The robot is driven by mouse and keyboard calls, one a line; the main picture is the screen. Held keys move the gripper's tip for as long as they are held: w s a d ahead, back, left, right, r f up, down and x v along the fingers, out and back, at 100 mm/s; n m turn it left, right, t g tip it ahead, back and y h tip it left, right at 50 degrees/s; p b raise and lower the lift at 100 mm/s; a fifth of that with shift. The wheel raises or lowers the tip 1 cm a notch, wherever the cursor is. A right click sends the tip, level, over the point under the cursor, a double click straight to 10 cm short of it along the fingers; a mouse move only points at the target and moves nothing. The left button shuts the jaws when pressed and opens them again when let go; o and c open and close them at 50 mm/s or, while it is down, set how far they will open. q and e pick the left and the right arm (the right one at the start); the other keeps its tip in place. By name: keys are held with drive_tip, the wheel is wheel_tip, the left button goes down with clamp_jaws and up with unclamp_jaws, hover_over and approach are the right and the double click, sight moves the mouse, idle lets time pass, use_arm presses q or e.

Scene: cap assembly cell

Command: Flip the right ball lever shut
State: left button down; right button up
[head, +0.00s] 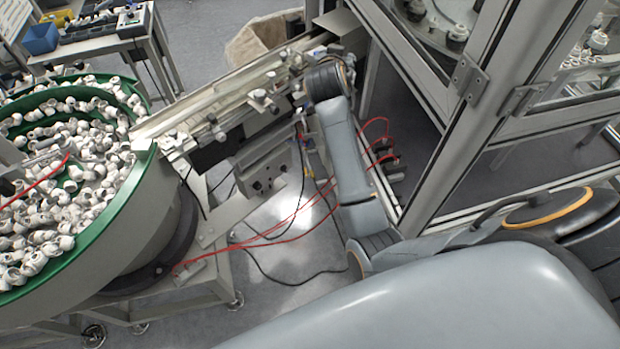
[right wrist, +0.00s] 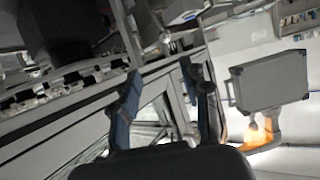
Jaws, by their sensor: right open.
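I cannot pick out the right ball lever for certain in either view. The feed track (head: 225,100) with its small fittings runs diagonally across the upper middle of the head view. My right arm reaches up to the track's upper right end, and its wrist hides part of that area and the gripper. In the right wrist view my right gripper (right wrist: 160,72) is open, its two fingers apart with nothing visible between them. A metal rail lies beyond the fingers, and whether they touch it I cannot tell. My left gripper is not in view.
A green-rimmed bowl (head: 140,178) full of white caps stands at the left. A grey control box (head: 266,170) sits below the track. A framed cabinet (head: 470,110) stands close to my right arm. Red hoses (head: 300,210) and black cables cross the floor.

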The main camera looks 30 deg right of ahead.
use_arm(q)
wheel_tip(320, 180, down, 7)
drive_tip(key=b, duration=0.7)
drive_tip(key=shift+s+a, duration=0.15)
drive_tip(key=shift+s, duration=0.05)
use_arm(e)
drive_tip(key=s+a+f+n+y, duration=0.1)
drive_tip(key=a+f+n, duration=0.1)
drive_tip(key=f, duration=0.9)
drive_tip(key=s+a+f+n+g+y, duration=0.1)
drive_tip(key=a+f+n+y, duration=0.1)
drive_tip(key=f, duration=0.9)
drive_tip(key=s+a+f+n+g+y, duration=0.1)
drive_tip(key=a+f, duration=0.3)
drive_tip(key=f, duration=0.7)
drive_tip(key=shift+s+a+n, duration=0.2)
drive_tip(key=shift+s+n, duration=0.2)
drive_tip(key=shift+s, duration=0.15)
drive_tip(key=shift+f, duration=0.1)
